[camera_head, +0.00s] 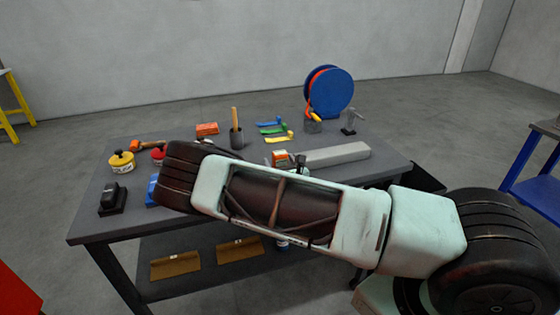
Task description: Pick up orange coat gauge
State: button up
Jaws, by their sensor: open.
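Several orange things lie on the dark workbench (92,213), and I cannot tell for sure which is the coat gauge. A small orange device with a pale face (279,157) stands near the middle, just behind my arm, its lower part partly hidden. An orange block (207,129) lies farther back, left of a dark cup. An orange-handled tool (148,145) lies at the back left. My arm reaches across the front of the bench from the right. My gripper does not show; the arm hides that area.
A yellow tin (122,163), a black stamp-like item (112,198) and a partly hidden blue item (152,189) are at left. A dark cup (237,137), coloured strips (272,130), a blue reel (329,92) and a long grey block (337,154) stand behind my arm.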

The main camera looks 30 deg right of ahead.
jog(key=shift+x, duration=1.05)
jog(key=c, duration=1.2)
jog(key=shift+o, duration=0.2)
jog(key=shift+r, duration=0.1)
